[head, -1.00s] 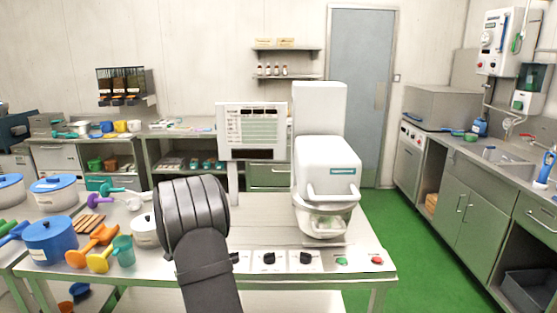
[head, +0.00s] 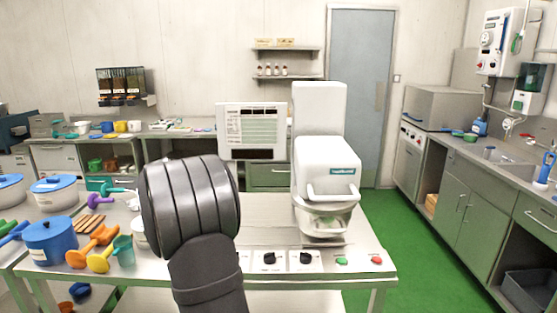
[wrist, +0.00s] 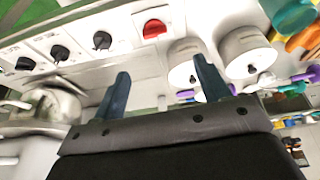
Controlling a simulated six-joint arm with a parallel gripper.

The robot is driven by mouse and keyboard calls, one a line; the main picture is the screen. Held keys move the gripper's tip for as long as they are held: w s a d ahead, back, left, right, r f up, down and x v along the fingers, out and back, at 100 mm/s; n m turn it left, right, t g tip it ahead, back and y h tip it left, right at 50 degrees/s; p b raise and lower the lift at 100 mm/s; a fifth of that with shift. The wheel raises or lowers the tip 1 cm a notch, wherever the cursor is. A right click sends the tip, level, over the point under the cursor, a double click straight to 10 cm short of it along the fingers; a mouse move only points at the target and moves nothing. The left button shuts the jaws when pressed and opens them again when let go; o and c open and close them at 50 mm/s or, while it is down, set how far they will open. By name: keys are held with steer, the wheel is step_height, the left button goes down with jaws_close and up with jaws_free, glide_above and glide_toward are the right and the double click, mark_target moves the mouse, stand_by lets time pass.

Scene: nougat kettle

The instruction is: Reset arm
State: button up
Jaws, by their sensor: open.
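My gripper (wrist: 160,85) shows in the wrist view with its two dark fingers spread apart and nothing between them. In the head view only my dark arm is seen, at the front of the steel table; the gripper itself is hidden there. The white kettle machine (head: 327,170) stands on the table to the right of my arm, with its steel bowl (head: 323,218) under the head. The bowl also shows at the left of the wrist view (wrist: 50,104).
Black knobs (head: 306,259), a green button (head: 342,262) and a red button (head: 376,260) line the table's front edge. A blue pot (head: 50,240) and scoops (head: 104,258) crowd the left. Small white pots (wrist: 243,50) lie near the fingers in the wrist view. The green floor at right is clear.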

steer(key=w+f+n, duration=0.1)
steer(key=f+n, duration=0.1)
steer(key=f, duration=0.1)
steer(key=w+f+n+y, duration=0.1)
steer(key=f+n, duration=0.1)
steer(key=f, duration=0.1)
steer(key=w+f+n+g+y, duration=0.1)
steer(key=w+f+n, duration=0.1)
steer(key=f, duration=0.2)
steer(key=shift+w+d+f+n, duration=0.1)
steer(key=shift+d+n, duration=0.1)
steer(key=shift+n, duration=0.2)
steer(key=shift+w+d+f+n+y, duration=0.15)
steer(key=shift+w+f+n+y, duration=0.15)
steer(key=shift+f, duration=0.25)
steer(key=shift+w+d+f+n+y, duration=0.1)
steer(key=shift+w+f+n, duration=0.1)
steer(key=shift+f+n, duration=0.3)
steer(key=shift+s+a+r+m, duration=0.2)
steer(key=shift+r+m, duration=0.2)
steer(key=shift+r, duration=0.15)
steer(key=s+r+m+h, duration=0.2)
steer(key=s+r+m, duration=0.2)
steer(key=r, duration=0.5)
steer(key=shift+a+r+m+t, duration=0.35)
steer(key=shift+a+m+t, duration=0.1)
steer(key=shift+m, duration=0.55)
steer(key=shift+s, duration=0.1)
